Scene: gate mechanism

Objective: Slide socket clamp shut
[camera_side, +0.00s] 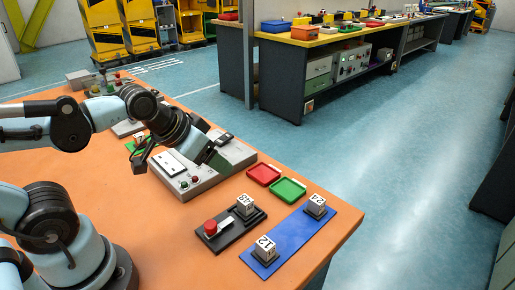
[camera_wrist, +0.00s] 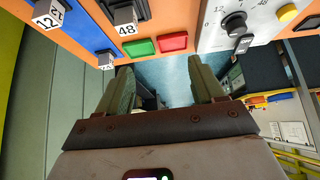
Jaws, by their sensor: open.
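Part of the fixture (camera_wrist: 115,8) and the 48 cube (camera_wrist: 125,22) show at the top of the wrist view. My gripper (camera_wrist: 163,80) is open and empty, fingers apart. In the side view it hangs above the grey control box, behind and left of the fixture, well apart from it.
A blue plate (camera_side: 289,247) carries cubes marked 12 (camera_side: 265,249) and 24 (camera_side: 316,205). Red (camera_side: 263,174) and green (camera_side: 288,189) trays lie behind the fixture. A grey control box (camera_side: 235,153) with knobs stands beyond. The table's edge runs close by on the right.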

